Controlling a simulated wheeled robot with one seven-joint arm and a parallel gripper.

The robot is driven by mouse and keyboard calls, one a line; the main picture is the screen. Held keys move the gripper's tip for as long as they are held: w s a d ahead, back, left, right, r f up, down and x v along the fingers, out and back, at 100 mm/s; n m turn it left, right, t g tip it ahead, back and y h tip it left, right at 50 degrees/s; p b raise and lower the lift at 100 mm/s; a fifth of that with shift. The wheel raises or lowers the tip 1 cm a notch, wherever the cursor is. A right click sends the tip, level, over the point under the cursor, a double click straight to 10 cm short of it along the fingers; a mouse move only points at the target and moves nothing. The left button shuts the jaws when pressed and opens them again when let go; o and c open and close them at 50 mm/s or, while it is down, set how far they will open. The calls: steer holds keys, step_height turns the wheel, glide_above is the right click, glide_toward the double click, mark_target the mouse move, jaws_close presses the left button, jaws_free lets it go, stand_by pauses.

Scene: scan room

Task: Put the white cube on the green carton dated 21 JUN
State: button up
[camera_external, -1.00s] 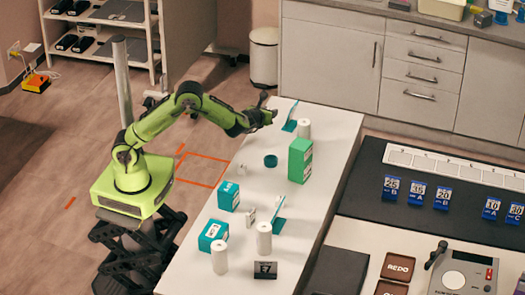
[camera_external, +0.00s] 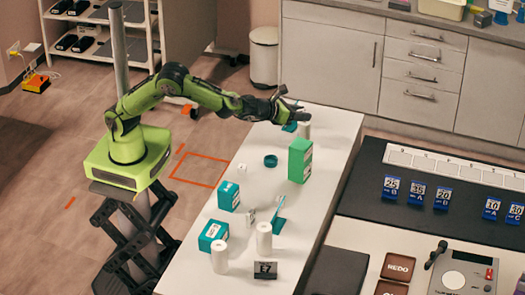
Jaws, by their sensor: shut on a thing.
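My gripper (camera_external: 291,109) is over the far end of the white table, in front of a teal stand in the picture. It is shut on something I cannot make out. A small white cube (camera_external: 242,167) lies on the table, left of a teal ring. A tall green carton (camera_external: 301,160) stands upright at the table's right edge, with a white label. Two teal-green cartons, one in the middle (camera_external: 229,196) and one nearer (camera_external: 213,235), stand along the left side. The dates on the labels are too small to read.
The white table (camera_external: 250,185) also holds the teal ring (camera_external: 270,160), white cylinders (camera_external: 264,238), the far teal stand (camera_external: 289,127), another teal stand (camera_external: 279,214) and a dark sign (camera_external: 265,269). A dark-topped counter (camera_external: 450,175) is at right. The table's middle has free room.

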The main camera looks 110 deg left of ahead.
mark_target(299, 144)
step_height(299, 144, down, 10)
steer(key=shift+f+b, duration=0.1)
steer(key=shift+b, duration=0.55)
steer(key=shift+f, duration=0.1)
steer(key=o, duration=1)
